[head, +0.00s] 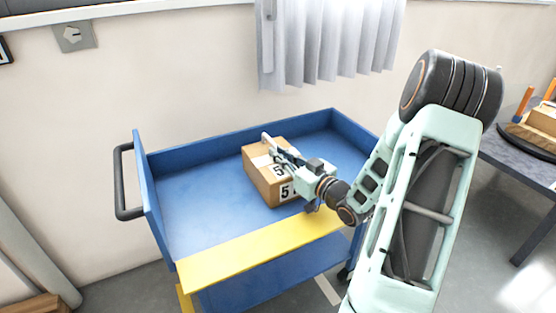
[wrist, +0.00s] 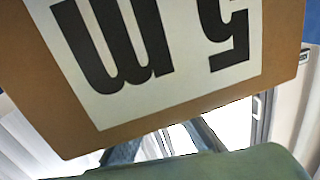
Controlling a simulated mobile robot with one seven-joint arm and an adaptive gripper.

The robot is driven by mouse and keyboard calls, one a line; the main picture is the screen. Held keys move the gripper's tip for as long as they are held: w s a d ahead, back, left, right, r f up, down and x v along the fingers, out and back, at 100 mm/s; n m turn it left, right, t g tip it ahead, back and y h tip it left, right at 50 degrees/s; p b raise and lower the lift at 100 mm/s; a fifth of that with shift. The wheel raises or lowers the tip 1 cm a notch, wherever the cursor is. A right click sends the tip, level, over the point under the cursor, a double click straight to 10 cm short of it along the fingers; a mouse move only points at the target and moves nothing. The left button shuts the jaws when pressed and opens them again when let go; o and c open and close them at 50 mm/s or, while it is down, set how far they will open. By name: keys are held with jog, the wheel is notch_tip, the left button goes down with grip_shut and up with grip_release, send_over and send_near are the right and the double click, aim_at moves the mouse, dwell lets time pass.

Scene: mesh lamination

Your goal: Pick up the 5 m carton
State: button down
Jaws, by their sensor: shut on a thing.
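The 5 m carton (head: 262,186) is a brown box with white labels, in the blue cart. My gripper (head: 283,160) reaches over it from the right and is shut on it. A "5" shows on its top and on its front face, partly covered by my gripper. In the wrist view the carton (wrist: 45,110) fills the upper part, with its "5 m" label upside down and close to the camera. I cannot tell whether the carton's underside touches the cart floor.
The blue cart (head: 190,205) has raised walls, a yellow front edge (head: 245,252) and a black handle (head: 124,180) at left. Its floor is clear left of the carton. A dark table (head: 510,160) with wooden items stands at far right. A grey curtain (head: 325,40) hangs behind.

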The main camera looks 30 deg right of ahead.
notch_tip(320, 180, up, 3)
jog(key=shift+r+p, duration=0.1)
jog(key=shift+p, duration=0.5)
jog(key=a+r, duration=0.1)
jog(key=s+a+r+p, duration=0.1)
jog(key=r, duration=0.1)
jog(key=a+r+p, duration=0.1)
jog(key=r, duration=0.1)
jog(key=shift+s+a, duration=0.25)
jog(key=shift+s, duration=0.1)
jog(key=s+a+r+p, duration=0.4)
jog(key=a+p, duration=0.5)
jog(key=p, duration=0.6)
jog(key=shift+s+r+p, duration=0.3)
jog(key=shift+r+p, duration=0.1)
jog(key=shift+r, duration=0.15)
